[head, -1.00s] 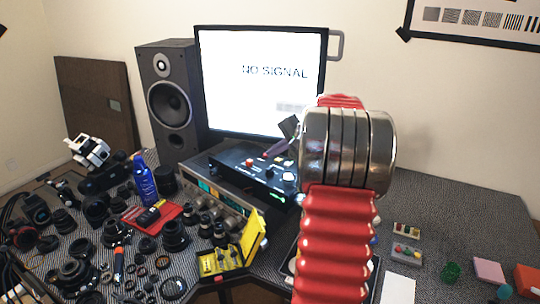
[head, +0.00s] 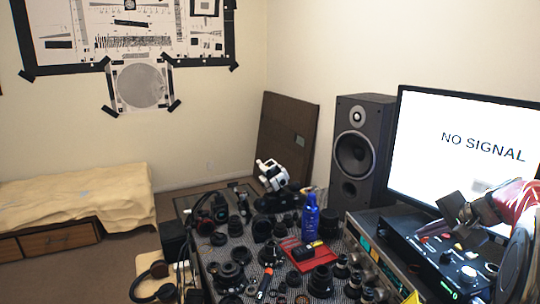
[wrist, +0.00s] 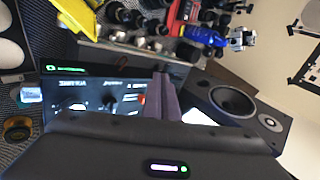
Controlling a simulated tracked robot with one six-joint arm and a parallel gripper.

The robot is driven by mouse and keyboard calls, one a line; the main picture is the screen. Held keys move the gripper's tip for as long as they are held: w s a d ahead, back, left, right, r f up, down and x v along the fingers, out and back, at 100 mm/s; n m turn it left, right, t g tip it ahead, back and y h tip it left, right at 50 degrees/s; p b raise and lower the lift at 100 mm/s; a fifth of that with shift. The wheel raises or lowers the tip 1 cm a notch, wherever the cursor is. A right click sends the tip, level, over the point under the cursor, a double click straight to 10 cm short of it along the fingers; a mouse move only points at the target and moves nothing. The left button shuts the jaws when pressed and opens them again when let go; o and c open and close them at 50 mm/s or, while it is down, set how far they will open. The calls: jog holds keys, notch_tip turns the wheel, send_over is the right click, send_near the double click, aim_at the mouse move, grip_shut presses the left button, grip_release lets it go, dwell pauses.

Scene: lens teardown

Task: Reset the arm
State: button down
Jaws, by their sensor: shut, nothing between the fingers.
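My gripper (head: 458,218) is at the right of the head view, above the black control box (head: 425,262) in front of the monitor. My red and metal arm comes in behind it from the right edge, partly cut off. In the wrist view my gripper's two fingers (wrist: 163,92) lie together, shut and empty. Behind them the wrist view shows a lit equipment front (wrist: 95,95).
A monitor (head: 470,140) reading NO SIGNAL and a black speaker (head: 358,150) stand behind the bench. Many lens parts, a blue bottle (head: 310,218) and a red mat (head: 312,260) crowd it. A bed (head: 75,197) and open floor lie left.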

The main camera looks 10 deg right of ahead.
jog(key=s+a+r+n+g, duration=0.1)
jog(key=s+a+n, duration=0.25)
jog(key=a, duration=0.85)
jog(key=s+a+r+n+g, duration=0.1)
jog(key=s+a+n, duration=0.25)
jog(key=a, duration=0.75)
jog(key=s+a+f+n, duration=0.2)
jog(key=s+a+n, duration=0.1)
jog(key=s+a, duration=0.3)
jog(key=s+a+f+n+h, duration=0.1)
jog(key=s+a+f+n, duration=0.1)
jog(key=s+a+n, duration=0.2)
jog(key=shift+s+a+g, duration=0.3)
jog(key=shift+s+a, duration=1.3)
jog(key=shift+s, duration=1.75)
jog(key=c, duration=2.5)
grip_release()
jog(key=shift+f, duration=0.1)
